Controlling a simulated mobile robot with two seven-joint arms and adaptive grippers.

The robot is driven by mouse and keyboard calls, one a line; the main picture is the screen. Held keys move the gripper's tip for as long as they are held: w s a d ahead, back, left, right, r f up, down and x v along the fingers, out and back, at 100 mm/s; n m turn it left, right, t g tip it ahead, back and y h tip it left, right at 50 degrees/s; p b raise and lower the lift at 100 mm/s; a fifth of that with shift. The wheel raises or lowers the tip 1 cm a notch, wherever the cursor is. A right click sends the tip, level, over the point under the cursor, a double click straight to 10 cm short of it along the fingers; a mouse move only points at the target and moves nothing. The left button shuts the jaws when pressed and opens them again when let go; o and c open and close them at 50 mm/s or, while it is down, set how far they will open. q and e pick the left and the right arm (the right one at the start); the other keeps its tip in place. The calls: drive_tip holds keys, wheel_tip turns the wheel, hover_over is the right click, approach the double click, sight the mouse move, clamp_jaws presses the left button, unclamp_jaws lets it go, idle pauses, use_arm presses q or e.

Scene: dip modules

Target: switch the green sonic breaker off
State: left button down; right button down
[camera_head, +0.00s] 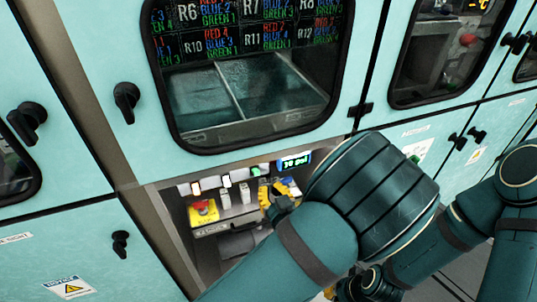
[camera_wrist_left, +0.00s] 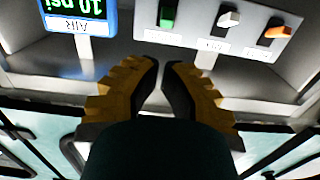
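The green breaker (camera_head: 254,171) is on the light panel in the recess, just left of the lit display. In the left wrist view the green switch (camera_wrist_left: 168,14) is at the top, beyond and slightly above my fingertips, with a visible gap. My left gripper (camera_head: 282,190) has yellow fingers at the recess opening, partly covered by my arm. In the wrist view its fingertips (camera_wrist_left: 161,66) nearly meet, with only a slim gap and nothing between them. My right arm is at the lower right; its gripper (camera_head: 331,292) is mostly hidden or cut off.
A white switch (camera_wrist_left: 228,18) and an orange switch (camera_wrist_left: 278,32) stand in the same row. A lit pressure display (camera_wrist_left: 82,8) is on the green switch's other side. A red stop button on a yellow base (camera_head: 203,209) is lower in the recess. The recess walls are close.

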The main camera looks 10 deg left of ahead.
sight(254, 169)
use_arm(q)
drive_tip(key=shift+d+r, duration=0.1)
drive_tip(key=shift+r, duration=0.2)
drive_tip(key=x, duration=1)
drive_tip(key=shift+r, duration=0.1)
drive_tip(key=shift+b, duration=0.3)
drive_tip(key=shift+s+d+t+y+b, duration=0.1)
drive_tip(key=shift+t+y+b, duration=0.25)
drive_tip(key=shift+b, duration=0.2)
